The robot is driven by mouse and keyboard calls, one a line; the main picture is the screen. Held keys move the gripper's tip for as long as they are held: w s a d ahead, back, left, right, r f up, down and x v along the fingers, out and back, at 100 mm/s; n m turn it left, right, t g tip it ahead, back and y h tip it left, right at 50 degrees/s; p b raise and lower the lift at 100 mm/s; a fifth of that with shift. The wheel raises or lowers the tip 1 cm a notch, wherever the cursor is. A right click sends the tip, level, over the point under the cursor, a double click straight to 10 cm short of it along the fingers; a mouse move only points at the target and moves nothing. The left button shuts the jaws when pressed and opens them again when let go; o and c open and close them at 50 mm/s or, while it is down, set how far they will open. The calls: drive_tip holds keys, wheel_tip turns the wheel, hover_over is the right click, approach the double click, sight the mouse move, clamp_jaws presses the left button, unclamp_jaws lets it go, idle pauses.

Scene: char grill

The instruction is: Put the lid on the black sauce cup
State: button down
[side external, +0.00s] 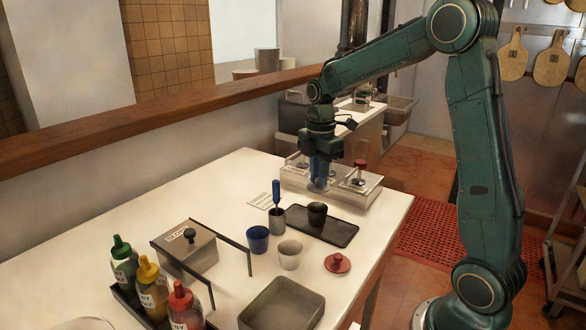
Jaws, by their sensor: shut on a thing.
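The black sauce cup (317,214) stands upright on a dark rectangular tray (338,237). Its top shows no lid. My gripper (319,180) is behind the cup, over the left part of a clear-fronted rack (345,198). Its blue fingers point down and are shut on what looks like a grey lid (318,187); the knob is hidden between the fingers. I cannot tell whether this lid still touches the rack. Another lid (358,181) with a knob sits at the rack's right.
A blue cup (258,240), a pale cup (290,255) and a steel cup (277,220) holding a blue-handled tool stand left of the tray. A lidded metal box (188,250), sauce bottles (150,285) and an empty pan (282,306) fill the front. The counter's back left is clear.

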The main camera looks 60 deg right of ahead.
sight(318, 192)
drive_tip(key=shift+f, duration=0.15)
drive_tip(key=shift+f, duration=2.55)
drive_tip(key=shift+f, duration=0.1)
drive_tip(key=c, duration=1.3)
unclamp_jaws()
drive_tip(key=shift+o, duration=0.2)
wheel_tip(318, 192, up, 14)
drive_tip(key=shift+f, duration=0.1)
